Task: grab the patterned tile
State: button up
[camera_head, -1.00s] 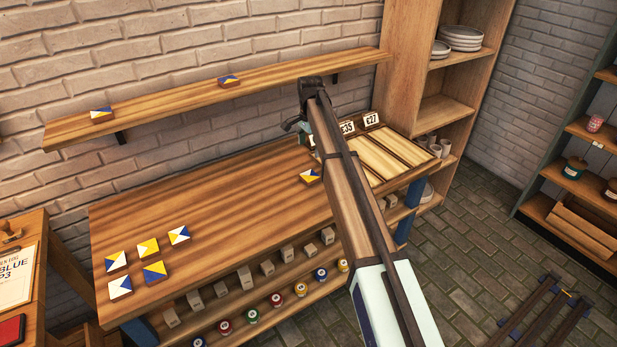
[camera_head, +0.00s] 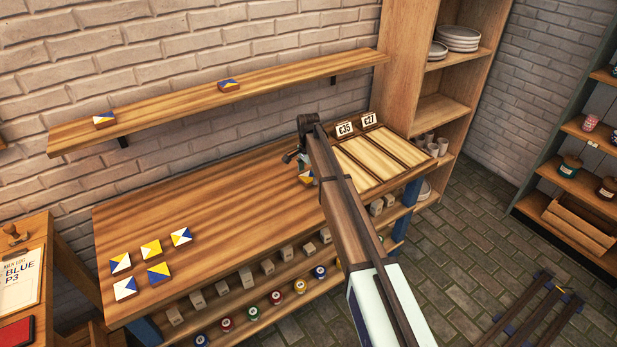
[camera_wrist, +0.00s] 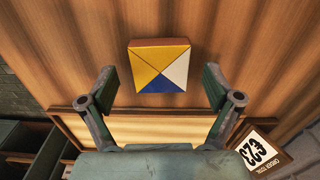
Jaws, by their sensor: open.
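A patterned tile (camera_wrist: 160,66) with yellow, blue and white triangles lies on the wooden worktop, centred between my fingers and slightly beyond their tips in the wrist view. In the head view the tile (camera_head: 306,178) is partly hidden by my gripper (camera_head: 298,160), which is over it. In the wrist view my gripper (camera_wrist: 163,80) is open, with one finger on each side and nothing between them touching the tile. Several similar tiles (camera_head: 151,249) lie grouped at the left of the worktop. Two more, a left one (camera_head: 104,119) and a right one (camera_head: 229,85), sit on the wall shelf.
A wooden tray (camera_head: 414,148) with price cards (camera_head: 345,129) stands right beside the tile; its edge (camera_wrist: 66,112) shows below my fingers in the wrist view. The wall shelf (camera_head: 170,109) runs above the worktop. The middle of the worktop (camera_head: 210,205) is clear.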

jog(key=shift+f, duration=0.2)
jog(key=c, duration=1.3)
jog(key=shift+r, duration=0.15)
